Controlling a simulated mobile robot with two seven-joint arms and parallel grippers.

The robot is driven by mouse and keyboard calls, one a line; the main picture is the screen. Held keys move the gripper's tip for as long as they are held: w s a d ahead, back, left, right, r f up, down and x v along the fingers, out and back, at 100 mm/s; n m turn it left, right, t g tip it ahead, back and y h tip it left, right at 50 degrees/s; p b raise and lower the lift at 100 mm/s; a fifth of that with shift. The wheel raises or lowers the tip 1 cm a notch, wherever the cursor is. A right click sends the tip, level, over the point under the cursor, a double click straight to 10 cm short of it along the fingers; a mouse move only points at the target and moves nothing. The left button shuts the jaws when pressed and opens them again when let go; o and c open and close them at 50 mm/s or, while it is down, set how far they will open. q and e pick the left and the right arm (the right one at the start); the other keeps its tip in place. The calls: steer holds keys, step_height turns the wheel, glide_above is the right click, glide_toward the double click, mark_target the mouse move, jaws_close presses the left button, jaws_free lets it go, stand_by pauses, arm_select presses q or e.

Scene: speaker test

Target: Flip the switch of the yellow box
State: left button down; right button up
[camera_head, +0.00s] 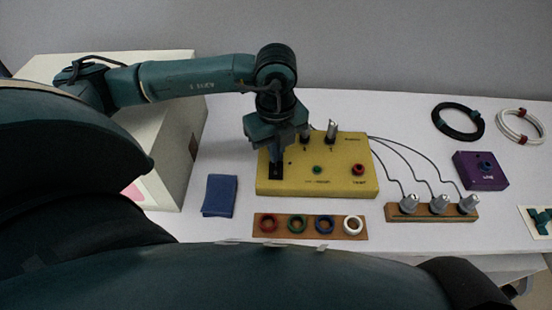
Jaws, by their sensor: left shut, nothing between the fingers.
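The yellow box (335,178) stands near the middle of the white table, with knobs, a green button and a red button on its top. The gripper hides part of the box's left side. My right gripper is not in view.
A large white box (170,130) stands on the left, under my left arm. A blue cloth (220,195), a wooden strip with coloured rings (311,235), a strip with grey plugs (431,216) and a purple box (481,170) lie around. Cables run from the yellow box to the plugs.

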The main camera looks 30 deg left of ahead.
arm_select(q)
steer(key=shift+f+b, duration=0.55)
steer(key=shift+f, duration=0.15)
steer(key=shift+d+f+b, duration=0.2)
steer(key=shift+f+b, duration=0.25)
steer(key=shift+f, duration=0.1)
steer(key=shift+s+r, duration=0.1)
steer(key=shift+r+p, duration=0.8)
steer(key=shift+r, duration=0.1)
steer(key=shift+a+r+p, duration=0.2)
steer(key=shift+r+p, duration=1.65)
steer(key=shift+r, duration=0.85)
